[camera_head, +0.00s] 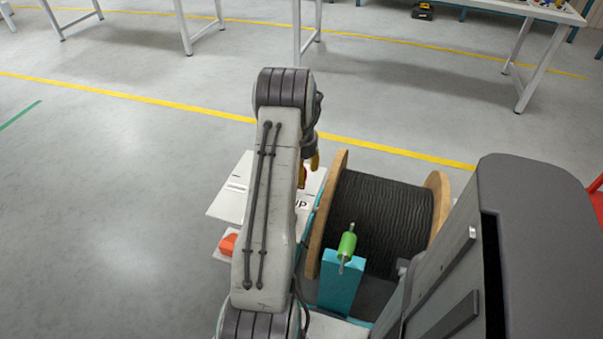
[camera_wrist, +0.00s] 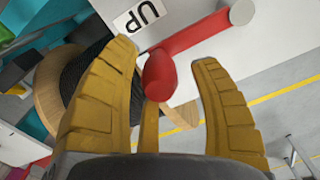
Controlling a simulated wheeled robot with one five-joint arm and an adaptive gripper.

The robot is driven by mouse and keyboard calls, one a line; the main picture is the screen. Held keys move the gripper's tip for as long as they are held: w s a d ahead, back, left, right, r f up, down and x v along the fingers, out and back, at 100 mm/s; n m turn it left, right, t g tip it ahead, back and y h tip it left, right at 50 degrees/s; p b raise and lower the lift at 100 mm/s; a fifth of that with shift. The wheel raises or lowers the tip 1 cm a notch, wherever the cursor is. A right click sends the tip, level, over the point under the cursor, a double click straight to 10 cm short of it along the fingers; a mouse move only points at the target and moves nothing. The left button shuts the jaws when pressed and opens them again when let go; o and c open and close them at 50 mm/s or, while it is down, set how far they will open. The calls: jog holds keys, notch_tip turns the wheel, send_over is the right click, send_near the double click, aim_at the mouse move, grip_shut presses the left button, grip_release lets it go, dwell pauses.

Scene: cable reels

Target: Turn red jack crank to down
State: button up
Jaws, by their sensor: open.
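The red jack crank (camera_wrist: 198,40) shows in the wrist view as a red bar running from a grey round pivot at upper right to a thick red knob (camera_wrist: 160,76). I cannot tell how deep between the fingers the knob sits. A white label reading UP (camera_wrist: 140,16) is on the pale panel beside the crank. In the head view, my gripper (camera_head: 312,162) is mostly hidden by my arm, and only a sliver of the red crank (camera_head: 302,176) shows.
A wooden reel of black cable (camera_head: 378,228) stands right of the crank panel (camera_head: 232,190). In front of it, a green handle (camera_head: 347,245) rises by a teal stand (camera_head: 340,283). An orange-red part (camera_head: 228,244) lies left of my arm. Open grey floor lies to the left.

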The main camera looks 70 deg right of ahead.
jog(key=shift+f, duration=0.35)
jog(key=shift+c, duration=0.2)
grip_shut()
